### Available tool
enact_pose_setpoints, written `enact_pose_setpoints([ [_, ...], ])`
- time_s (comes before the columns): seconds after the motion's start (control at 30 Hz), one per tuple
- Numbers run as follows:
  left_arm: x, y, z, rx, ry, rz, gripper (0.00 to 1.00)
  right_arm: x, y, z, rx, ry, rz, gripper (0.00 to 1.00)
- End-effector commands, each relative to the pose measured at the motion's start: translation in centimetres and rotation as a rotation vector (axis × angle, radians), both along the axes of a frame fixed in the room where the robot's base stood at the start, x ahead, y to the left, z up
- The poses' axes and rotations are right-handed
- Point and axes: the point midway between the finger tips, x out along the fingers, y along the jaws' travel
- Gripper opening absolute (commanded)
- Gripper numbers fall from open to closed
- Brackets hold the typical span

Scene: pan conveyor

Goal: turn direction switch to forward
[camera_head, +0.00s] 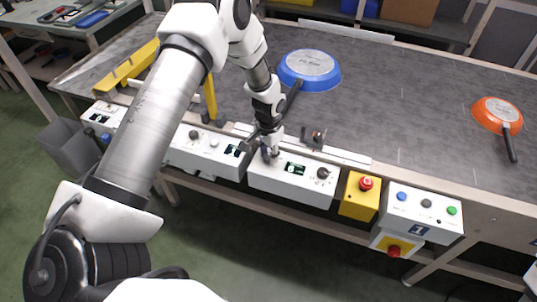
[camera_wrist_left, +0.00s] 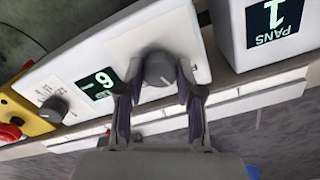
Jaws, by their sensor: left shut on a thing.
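A white control box (camera_head: 298,181) on the conveyor's front edge carries a small display and two dark knobs. My left gripper (camera_head: 271,152) comes down on the knob at the box's left end. In the left wrist view, that grey switch knob (camera_wrist_left: 159,69) sits between the two fingertips, and the gripper is shut on it. The second knob (camera_head: 323,173) is to the right of the display and free; it also shows in the left wrist view (camera_wrist_left: 53,108). The labels around the held knob are too small or covered to read. My right gripper is not in view.
A blue pan (camera_head: 310,68) and an orange pan (camera_head: 498,114) lie on the dark belt. A yellow box with a red emergency button (camera_head: 366,184) and a white button box (camera_head: 424,213) stand to the right. Another white box (camera_head: 207,152) is close on the left.

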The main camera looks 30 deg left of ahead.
Motion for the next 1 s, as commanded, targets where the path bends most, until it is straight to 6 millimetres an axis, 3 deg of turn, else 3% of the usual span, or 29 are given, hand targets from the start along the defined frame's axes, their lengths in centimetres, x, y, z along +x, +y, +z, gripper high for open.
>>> enact_pose_setpoints([
  [1.0, -0.1, 0.0, -0.2, 0.0, 0.003, -0.912, 0.01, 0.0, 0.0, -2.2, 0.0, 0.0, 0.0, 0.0],
])
